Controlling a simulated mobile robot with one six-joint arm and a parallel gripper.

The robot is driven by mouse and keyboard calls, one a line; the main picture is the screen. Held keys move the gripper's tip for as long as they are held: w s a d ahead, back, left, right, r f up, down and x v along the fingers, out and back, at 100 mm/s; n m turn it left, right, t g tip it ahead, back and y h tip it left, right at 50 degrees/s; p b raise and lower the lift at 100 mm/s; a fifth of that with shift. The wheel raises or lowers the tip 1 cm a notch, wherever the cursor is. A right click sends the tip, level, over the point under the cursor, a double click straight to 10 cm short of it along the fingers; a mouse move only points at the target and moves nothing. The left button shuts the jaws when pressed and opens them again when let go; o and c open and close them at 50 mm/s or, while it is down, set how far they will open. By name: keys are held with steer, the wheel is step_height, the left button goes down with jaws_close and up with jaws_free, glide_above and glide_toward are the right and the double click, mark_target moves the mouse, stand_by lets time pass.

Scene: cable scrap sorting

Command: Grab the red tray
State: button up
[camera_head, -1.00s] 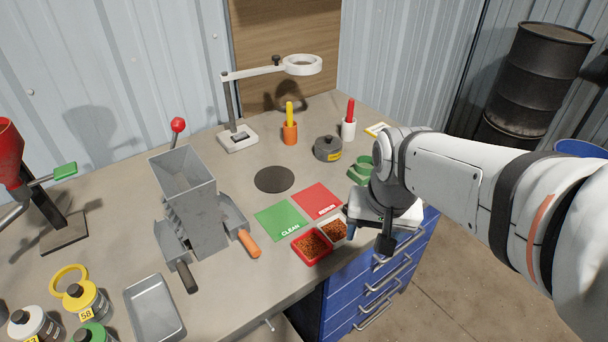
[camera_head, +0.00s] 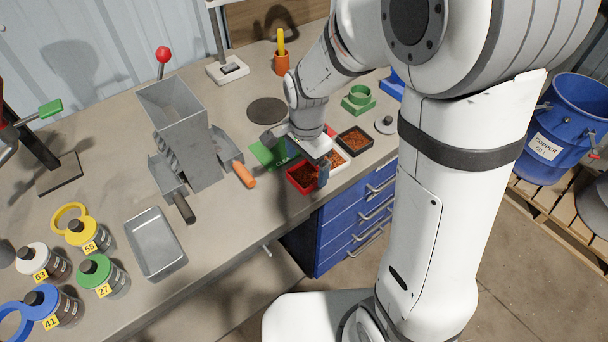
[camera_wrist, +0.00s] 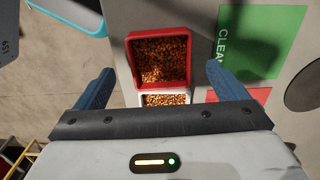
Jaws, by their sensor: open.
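The red tray (camera_head: 302,179) sits near the front edge of the bench and holds copper-coloured granules. In the wrist view the red tray (camera_wrist: 187,66) lies ahead of and between the two blue fingers of my gripper (camera_wrist: 165,88). My gripper is open and empty, above the bench, with no finger seen touching the tray. In the head view my gripper (camera_head: 300,165) is over the tray area and partly hides it.
A white tray of granules (camera_wrist: 148,99) adjoins the red one. A black tray (camera_head: 355,139) stands to the right. The green CLEAN mat (camera_wrist: 275,42) lies beside the red tray. A grey shredder (camera_head: 182,130) and an empty metal tray (camera_head: 155,243) are to the left.

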mark_target(306, 176)
steer(key=shift+f, duration=1.4)
steer(key=shift+c, duration=0.4)
steer(key=c, duration=1.1)
